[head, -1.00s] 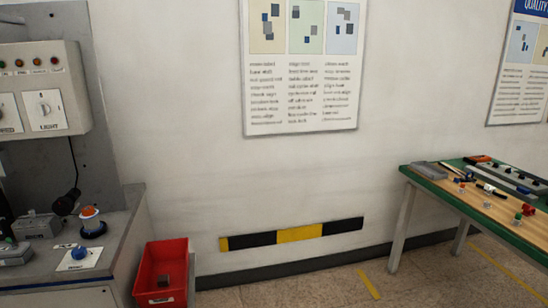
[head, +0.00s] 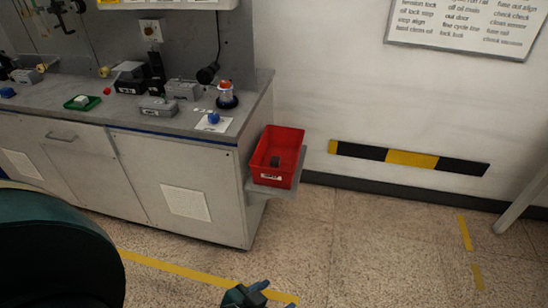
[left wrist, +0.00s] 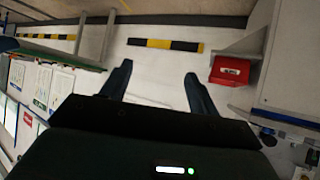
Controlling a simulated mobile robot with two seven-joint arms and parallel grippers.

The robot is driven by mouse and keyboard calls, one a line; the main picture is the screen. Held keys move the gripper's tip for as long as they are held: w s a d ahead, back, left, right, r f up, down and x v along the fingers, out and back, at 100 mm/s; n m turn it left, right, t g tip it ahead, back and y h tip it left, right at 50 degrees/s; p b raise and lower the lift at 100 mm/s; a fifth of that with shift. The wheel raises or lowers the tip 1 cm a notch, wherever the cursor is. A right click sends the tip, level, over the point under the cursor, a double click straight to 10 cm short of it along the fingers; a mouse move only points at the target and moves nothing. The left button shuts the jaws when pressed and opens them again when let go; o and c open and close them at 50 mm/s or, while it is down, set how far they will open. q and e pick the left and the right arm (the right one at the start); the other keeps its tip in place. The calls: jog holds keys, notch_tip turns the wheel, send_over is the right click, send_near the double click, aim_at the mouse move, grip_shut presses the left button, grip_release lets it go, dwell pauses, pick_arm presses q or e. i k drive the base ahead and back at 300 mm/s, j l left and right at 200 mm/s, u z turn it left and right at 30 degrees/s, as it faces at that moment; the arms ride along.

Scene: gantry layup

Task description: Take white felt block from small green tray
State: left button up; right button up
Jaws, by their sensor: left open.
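The small green tray (head: 83,103) sits on the grey counter at the left of the head view. The white felt block (head: 82,99) lies in it, small and pale at this distance. My left gripper (head: 247,293) shows at the bottom edge of the head view, low and well away from the tray. In the left wrist view its two fingers (left wrist: 157,85) are spread apart with nothing between them. The tray cannot be made out in the left wrist view. My right gripper is in neither view.
The grey counter (head: 188,137) holds grey fixtures, a blue button (head: 213,118) and an orange-topped knob (head: 226,95). A red bin (head: 277,155) with a dark block inside hangs on a shelf at the counter's right end. The floor in front is clear, with yellow tape lines.

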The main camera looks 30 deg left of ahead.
aim_at(81, 100)
jog(key=u, duration=2.15)
jog(key=z, duration=1.05)
jog(key=i+j+z, duration=0.15)
jog(key=j+z, duration=0.15)
jog(key=i+j+z, duration=0.1)
jog(key=j+z, duration=0.8)
jog(key=j, duration=0.3)
jog(key=j+z, duration=0.25)
jog(key=j, duration=0.85)
jog(key=k+j+z, duration=0.15)
jog(key=j, duration=1)
jog(key=j+z, duration=0.1)
jog(key=j, duration=0.45)
jog(key=k, duration=0.05)
